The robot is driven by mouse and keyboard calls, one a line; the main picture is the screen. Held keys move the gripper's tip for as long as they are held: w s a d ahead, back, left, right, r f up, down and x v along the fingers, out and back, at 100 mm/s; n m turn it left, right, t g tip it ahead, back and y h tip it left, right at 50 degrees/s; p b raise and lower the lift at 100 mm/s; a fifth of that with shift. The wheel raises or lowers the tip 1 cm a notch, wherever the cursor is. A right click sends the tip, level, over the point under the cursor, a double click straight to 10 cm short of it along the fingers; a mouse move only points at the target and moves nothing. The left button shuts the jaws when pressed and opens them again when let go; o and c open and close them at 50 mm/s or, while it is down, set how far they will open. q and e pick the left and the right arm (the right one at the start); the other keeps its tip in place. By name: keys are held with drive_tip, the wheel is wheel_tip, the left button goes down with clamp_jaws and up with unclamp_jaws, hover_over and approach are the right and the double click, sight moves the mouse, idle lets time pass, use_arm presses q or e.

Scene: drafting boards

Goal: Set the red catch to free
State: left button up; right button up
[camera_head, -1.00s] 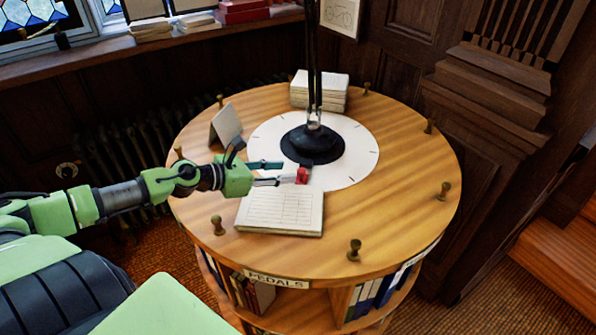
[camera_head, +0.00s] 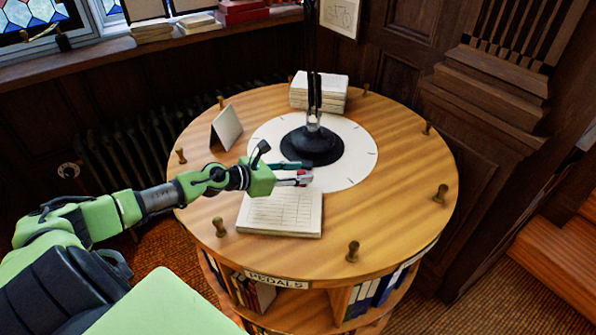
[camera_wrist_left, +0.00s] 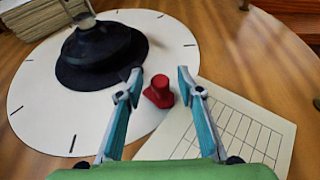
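The red catch (camera_wrist_left: 159,92) is a small red knob on a red foot, at the near edge of a white dial disc. In the left wrist view it sits between the spread fingertips of my left gripper (camera_wrist_left: 158,80), with a gap showing on both sides. In the head view my left gripper (camera_head: 296,173) is low over the table, its fingers on either side of the catch and partly hiding it. It is open and holds nothing. I cannot read any setting mark at the catch. My right gripper is not in view.
A black domed base (camera_head: 312,147) with a dark upright stands on the white disc (camera_head: 352,165) just beyond the catch. A ruled paper pad (camera_head: 280,215) lies on the near side. A tilted card (camera_head: 227,127), a paper stack (camera_head: 320,88) and several pegs stand around the round table (camera_head: 405,190).

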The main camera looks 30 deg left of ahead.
use_arm(q)
clamp_jaws()
drive_tip(key=shift+w+a+b, duration=0.3)
drive_tip(key=shift+w+b, duration=0.15)
drive_tip(key=shift+w, duration=0.2)
drive_tip(key=shift+w+a+b, duration=0.25)
drive_tip(key=shift+w+b, duration=0.15)
drive_tip(key=shift+w, duration=0.2)
drive_tip(key=shift+w+a, duration=0.1)
drive_tip(key=shift+w, duration=0.15)
drive_tip(key=shift+a, duration=0.1)
drive_tip(key=shift+r, duration=0.1)
